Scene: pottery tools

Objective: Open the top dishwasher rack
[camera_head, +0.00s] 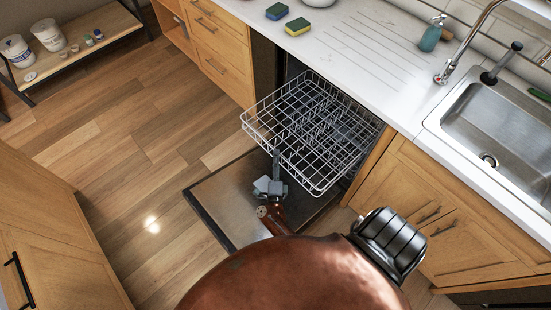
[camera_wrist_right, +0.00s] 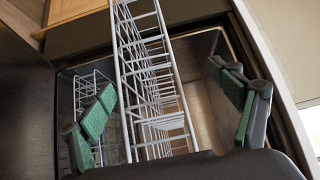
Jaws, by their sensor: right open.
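The top dishwasher rack (camera_head: 310,130) is a white wire basket. It stands well out of the dishwasher, above the lowered door (camera_head: 225,195), in the head view. My right gripper (camera_head: 275,168) is at the rack's front edge, near its middle. In the right wrist view the rack (camera_wrist_right: 150,75) runs through the space between the spread green-padded fingers of my right gripper (camera_wrist_right: 168,112). The fingers look apart from the wires. My left gripper is in neither view.
A white counter (camera_head: 350,50) with sponges, a soap bottle (camera_head: 432,33) and a sink (camera_head: 500,125) runs above the dishwasher. Wooden cabinets flank it. A lower rack (camera_wrist_right: 95,95) shows inside. The wooden floor to the left is clear, with a low shelf (camera_head: 80,45) beyond.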

